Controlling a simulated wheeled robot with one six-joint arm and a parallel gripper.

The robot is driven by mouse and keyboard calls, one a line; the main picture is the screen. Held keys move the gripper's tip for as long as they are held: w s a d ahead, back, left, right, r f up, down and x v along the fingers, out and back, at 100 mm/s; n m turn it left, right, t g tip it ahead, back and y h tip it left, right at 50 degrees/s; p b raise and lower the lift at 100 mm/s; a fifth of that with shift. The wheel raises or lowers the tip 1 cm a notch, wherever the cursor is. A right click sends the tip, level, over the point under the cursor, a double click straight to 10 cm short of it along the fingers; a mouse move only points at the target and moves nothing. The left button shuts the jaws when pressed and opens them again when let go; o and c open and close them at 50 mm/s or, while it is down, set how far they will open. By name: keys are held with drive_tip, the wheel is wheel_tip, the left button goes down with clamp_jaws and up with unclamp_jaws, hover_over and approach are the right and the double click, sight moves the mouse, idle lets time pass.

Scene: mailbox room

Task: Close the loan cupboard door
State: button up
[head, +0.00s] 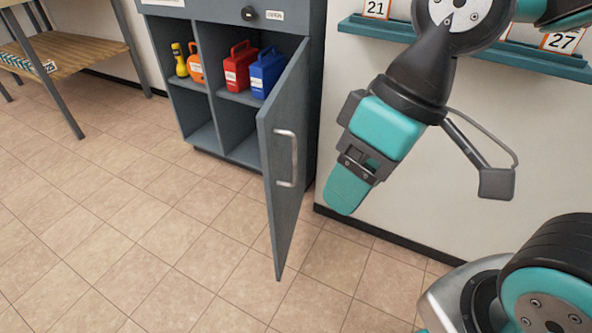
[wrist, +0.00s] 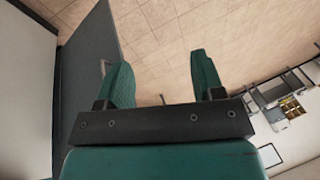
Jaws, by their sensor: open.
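The loan cupboard (head: 235,128) is grey, and its door (head: 270,190) stands open, swung out toward me on the right-hand side. A pale bar handle (head: 286,158) is on the door's right-facing face. My gripper (head: 346,190) is to the right of the door, apart from the handle in the head view. In the wrist view, my gripper (wrist: 163,75) has its two fingers spread with nothing between them. The door (wrist: 90,75) is left of the fingers there, and the handle (wrist: 103,67) is partly hidden behind the left finger.
The cupboard holds a yellow item (head: 179,60), an orange one (head: 195,62), a red case (head: 239,67) and a blue case (head: 266,73). A teal ledge (head: 372,30) with number cards runs along the wall at right. A wooden-shelved table (head: 75,50) stands far left. The tiled floor in front is clear.

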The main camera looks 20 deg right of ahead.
drive_tip(key=shift+m+y, duration=0.4)
drive_tip(key=shift+m, duration=0.4)
drive_tip(key=w+p, duration=0.1)
drive_tip(key=w+r+p, duration=0.1)
drive_tip(key=w, duration=0.1)
drive_tip(key=w+p, duration=0.1)
drive_tip(key=shift+w+d+r, duration=0.25)
drive_tip(key=shift+w+d, duration=0.05)
drive_tip(key=c, duration=0.7)
drive_tip(key=w+d+m+p, duration=0.1)
drive_tip(key=w, duration=0.1)
drive_tip(key=w+d+m+y+p, duration=0.1)
drive_tip(key=w, duration=0.1)
drive_tip(key=w+d+p, duration=0.1)
drive_tip(key=w+p, duration=0.1)
drive_tip(key=w, duration=0.1)
drive_tip(key=shift+m, duration=0.4)
clamp_jaws()
drive_tip(key=w+d+f+m+t+y+p, duration=0.3)
drive_tip(key=w+d+f+m+p, duration=0.25)
drive_tip(key=w+d, duration=0.35)
drive_tip(key=a+r+x, duration=0.1)
drive_tip(key=x, duration=1)
drive_tip(key=shift+a+m, duration=0.4)
drive_tip(key=shift+m, duration=0.05)
drive_tip(key=shift+w+a+f, duration=0.1)
drive_tip(key=shift+f, duration=0.05)
